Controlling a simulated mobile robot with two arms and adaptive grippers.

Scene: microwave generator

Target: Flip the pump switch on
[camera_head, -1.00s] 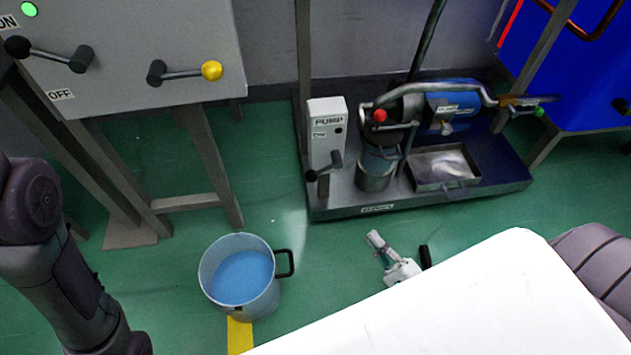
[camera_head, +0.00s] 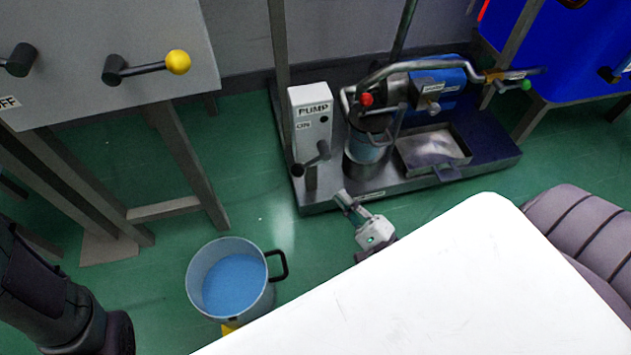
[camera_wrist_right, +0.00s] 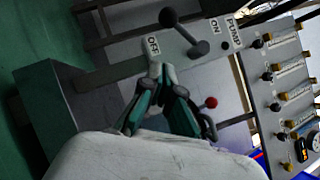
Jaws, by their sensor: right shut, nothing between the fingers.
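The pump switch box (camera_head: 301,130) is a pale upright box on the metal pump tray, labelled PUMP and ON. Its dark lever (camera_head: 312,161) has a black knob toward the lower left. The box also shows in the right wrist view (camera_wrist_right: 223,58), with the lever (camera_wrist_right: 183,32) between the ON and OFF labels. My right gripper (camera_head: 341,196) is shut and empty, just below and right of the box in the head view. In the wrist view its fingertips (camera_wrist_right: 156,70) are by the OFF label, apart from the lever knob. My left gripper is out of view.
A pot of blue liquid (camera_head: 271,298) stands on the green floor. A grey cabinet (camera_head: 60,75) with a yellow-knobbed lever (camera_head: 178,62) is at left. The pump tray (camera_head: 495,164) carries a blue motor (camera_head: 452,83) and pipes. A blue machine (camera_head: 580,75) is at right.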

